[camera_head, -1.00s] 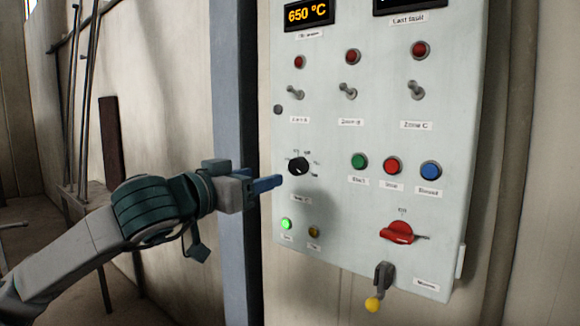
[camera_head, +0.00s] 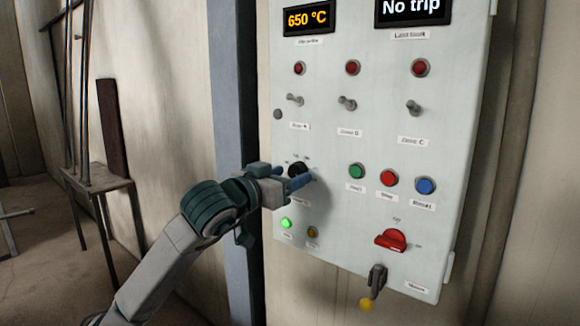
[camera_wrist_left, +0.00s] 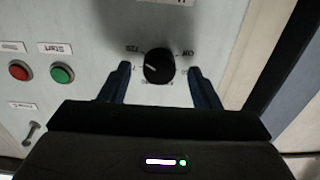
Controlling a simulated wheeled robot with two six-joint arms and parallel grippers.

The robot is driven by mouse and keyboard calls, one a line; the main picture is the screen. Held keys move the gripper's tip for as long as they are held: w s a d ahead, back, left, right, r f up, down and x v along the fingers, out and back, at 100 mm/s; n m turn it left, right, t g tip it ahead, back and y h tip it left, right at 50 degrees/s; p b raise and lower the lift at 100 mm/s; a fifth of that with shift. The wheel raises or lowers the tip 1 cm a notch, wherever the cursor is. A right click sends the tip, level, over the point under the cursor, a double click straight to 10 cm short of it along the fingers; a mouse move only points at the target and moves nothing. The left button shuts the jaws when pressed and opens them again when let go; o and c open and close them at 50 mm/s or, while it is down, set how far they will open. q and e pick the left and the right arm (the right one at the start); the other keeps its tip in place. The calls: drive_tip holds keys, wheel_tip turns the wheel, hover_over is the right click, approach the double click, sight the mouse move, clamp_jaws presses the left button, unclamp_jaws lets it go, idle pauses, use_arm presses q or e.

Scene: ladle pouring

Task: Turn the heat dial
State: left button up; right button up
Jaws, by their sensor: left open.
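The heat dial (camera_wrist_left: 159,66) is a round black knob with a white pointer mark on the pale control panel (camera_head: 345,215). In the head view the dial (camera_head: 297,167) is partly covered by my left gripper (camera_head: 298,178). In the left wrist view my left gripper (camera_wrist_left: 160,85) is open, one blue finger on each side of the dial. A gap shows between each finger and the knob, so the fingers do not appear to touch it. My right gripper is not in view.
Green (camera_head: 357,171), red (camera_head: 388,178) and blue (camera_head: 425,186) buttons lie right of the dial. Toggle switches (camera_head: 347,103) sit above. A red rotary switch (camera_head: 391,240) and a yellow-tipped lever (camera_head: 367,304) are lower right. A blue-grey post (camera_head: 232,130) stands left of the panel.

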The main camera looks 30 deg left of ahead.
use_arm(q)
drive_tip(key=shift+w+d, duration=0.1)
drive_tip(key=shift+w, duration=0.45)
drive_tip(key=c, duration=1)
